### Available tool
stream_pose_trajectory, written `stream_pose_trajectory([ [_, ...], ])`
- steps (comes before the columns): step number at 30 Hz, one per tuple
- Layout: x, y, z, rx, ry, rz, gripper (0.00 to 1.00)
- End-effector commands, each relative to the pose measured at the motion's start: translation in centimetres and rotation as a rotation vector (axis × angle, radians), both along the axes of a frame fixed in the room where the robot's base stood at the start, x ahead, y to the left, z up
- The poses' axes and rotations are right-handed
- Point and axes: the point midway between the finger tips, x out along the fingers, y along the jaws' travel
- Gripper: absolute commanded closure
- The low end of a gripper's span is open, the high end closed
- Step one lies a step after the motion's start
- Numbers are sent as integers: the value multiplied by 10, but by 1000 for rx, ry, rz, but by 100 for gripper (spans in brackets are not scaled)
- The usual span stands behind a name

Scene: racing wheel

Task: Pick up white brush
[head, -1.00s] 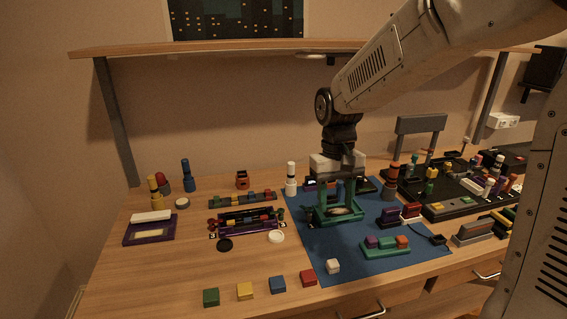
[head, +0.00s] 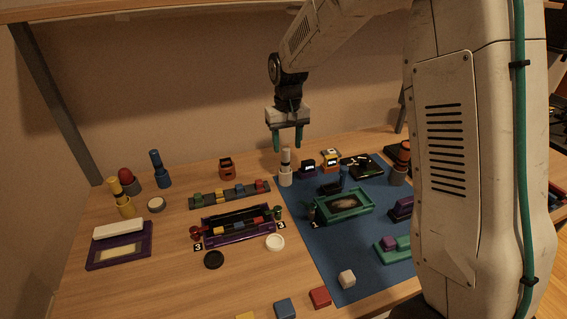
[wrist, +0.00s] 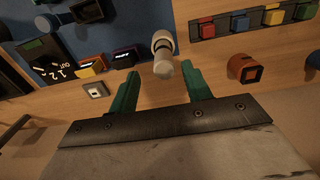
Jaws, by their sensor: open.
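The white brush (head: 286,168) stands upright at the left edge of the blue mat (head: 345,268), with a dark band around its middle. My gripper (head: 288,138) is open and empty, above the brush in the head view. In the wrist view the brush (wrist: 163,58) shows just beyond and between the two green fingertips (wrist: 160,80).
A small orange block (head: 227,168) and a rail of colored blocks (head: 230,194) stand left of the brush. Dark and orange blocks (head: 308,168) stand close on its right. A green tray (head: 344,206) lies nearer on the mat. A shelf hangs above.

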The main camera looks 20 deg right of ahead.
Motion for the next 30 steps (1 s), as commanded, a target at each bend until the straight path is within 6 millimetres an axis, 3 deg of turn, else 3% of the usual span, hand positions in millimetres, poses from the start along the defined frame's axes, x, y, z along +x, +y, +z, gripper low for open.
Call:
stream_pose_trajectory([
  [9, -1, 7, -44, 0, 3, 3, 51],
  [17, -1, 8, -47, 0, 0, 4, 51],
  [18, -1, 8, -47, 0, 0, 4, 54],
  [23, -1, 9, -47, 0, 0, 5, 99],
  [30, -1, 9, -47, 0, 0, 5, 100],
])
